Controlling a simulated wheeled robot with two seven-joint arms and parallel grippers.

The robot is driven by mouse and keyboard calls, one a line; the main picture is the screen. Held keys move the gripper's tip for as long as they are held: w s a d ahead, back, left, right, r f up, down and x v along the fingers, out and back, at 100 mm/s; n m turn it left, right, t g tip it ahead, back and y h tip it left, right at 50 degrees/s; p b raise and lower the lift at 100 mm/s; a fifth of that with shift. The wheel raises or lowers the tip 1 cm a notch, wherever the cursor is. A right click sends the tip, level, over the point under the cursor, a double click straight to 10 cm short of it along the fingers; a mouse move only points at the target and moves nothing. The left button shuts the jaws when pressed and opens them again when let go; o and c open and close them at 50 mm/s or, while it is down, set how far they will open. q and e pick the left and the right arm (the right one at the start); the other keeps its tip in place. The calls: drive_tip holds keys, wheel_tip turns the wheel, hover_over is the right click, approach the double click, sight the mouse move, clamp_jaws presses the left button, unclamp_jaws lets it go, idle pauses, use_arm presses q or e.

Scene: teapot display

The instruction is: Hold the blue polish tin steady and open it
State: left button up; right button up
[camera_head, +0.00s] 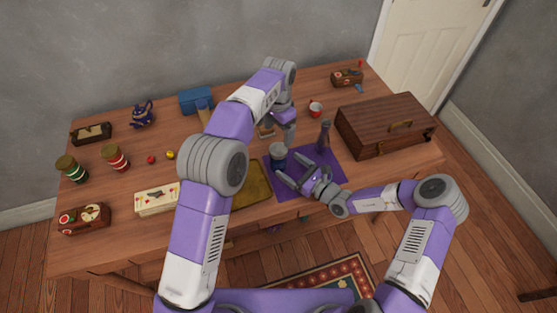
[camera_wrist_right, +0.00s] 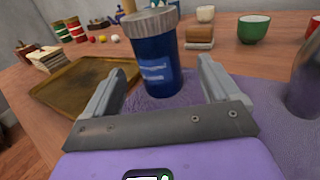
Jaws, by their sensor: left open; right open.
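The blue polish tin (camera_head: 279,162) stands upright with its grey lid on the purple mat, near the mat's left edge. In the right wrist view the tin (camera_wrist_right: 153,52) shows a pale blue label, and the lid is on. My right gripper (camera_head: 287,171) is open, low over the mat, its fingers pointing at the tin. In the wrist view the tin stands ahead, between the lines of the two fingers, and I see no grip on it. My left gripper (camera_head: 289,138) hangs just above and right of the tin, apparently empty; its fingertips are small here.
A brass tray (camera_head: 252,187) lies left of the purple mat (camera_head: 332,172). A dark bottle (camera_head: 324,136) stands on the mat's right side. A wooden case (camera_head: 386,125) is at the right. A red cup (camera_head: 316,108) and a blue box (camera_head: 196,102) stand behind.

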sight(275, 156)
use_arm(q)
drive_tip(key=shift+s+r, duration=0.1)
drive_tip(key=shift+s, duration=0.05)
use_arm(e)
drive_tip(key=x, duration=0.7)
drive_tip(key=shift+a+r, duration=0.1)
drive_tip(key=shift+a, duration=0.15)
